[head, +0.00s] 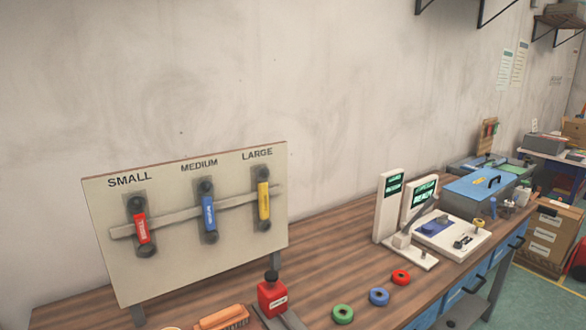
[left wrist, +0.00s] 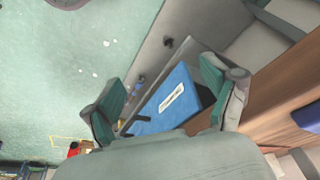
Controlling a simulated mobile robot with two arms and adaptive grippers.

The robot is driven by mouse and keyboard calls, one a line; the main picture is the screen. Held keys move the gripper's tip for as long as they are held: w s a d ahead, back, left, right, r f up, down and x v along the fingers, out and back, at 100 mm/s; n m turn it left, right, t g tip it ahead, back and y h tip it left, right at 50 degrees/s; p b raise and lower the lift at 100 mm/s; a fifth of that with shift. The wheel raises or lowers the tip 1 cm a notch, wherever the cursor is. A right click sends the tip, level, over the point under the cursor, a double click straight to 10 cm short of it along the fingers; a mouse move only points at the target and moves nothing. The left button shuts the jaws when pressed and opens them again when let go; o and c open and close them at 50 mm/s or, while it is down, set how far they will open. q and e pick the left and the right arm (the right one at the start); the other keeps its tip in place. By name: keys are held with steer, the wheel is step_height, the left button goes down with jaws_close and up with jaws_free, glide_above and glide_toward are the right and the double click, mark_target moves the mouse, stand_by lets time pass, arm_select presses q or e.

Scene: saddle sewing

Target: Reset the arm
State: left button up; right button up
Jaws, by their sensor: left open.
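My left gripper (left wrist: 162,98) shows in the left wrist view with its two green-padded fingers spread wide and nothing between them. Behind the gap is a blue panel (left wrist: 170,100) with a white label, which looks like a drawer front; I cannot tell how far off it is. Neither gripper can be made out in the head view, and my right gripper is not seen.
A wooden bench (head: 330,278) runs along the wall. On it are a board (head: 190,260) with red, blue and yellow tools, a red bottle (head: 272,298), green (head: 343,314), blue (head: 379,296) and red (head: 401,277) rolls, a white machine (head: 388,205) and a blue box (head: 475,190).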

arm_select(q)
steer(key=s+f+g+b, duration=0.1)
steer(key=s+f, duration=0.2)
steer(key=f, duration=0.7)
steer(key=s+a+f, duration=0.1)
steer(key=s+f, duration=0.3)
steer(key=f, duration=0.7)
steer(key=s+f+g+b, duration=0.1)
steer(key=s+f, duration=0.2)
steer(key=f, duration=0.7)
steer(key=s+a+f, duration=0.2)
steer(key=s+f, duration=0.4)
steer(key=s, duration=0.3)
steer(key=shift+s, duration=0.25)
steer(key=shift+a, duration=0.1)
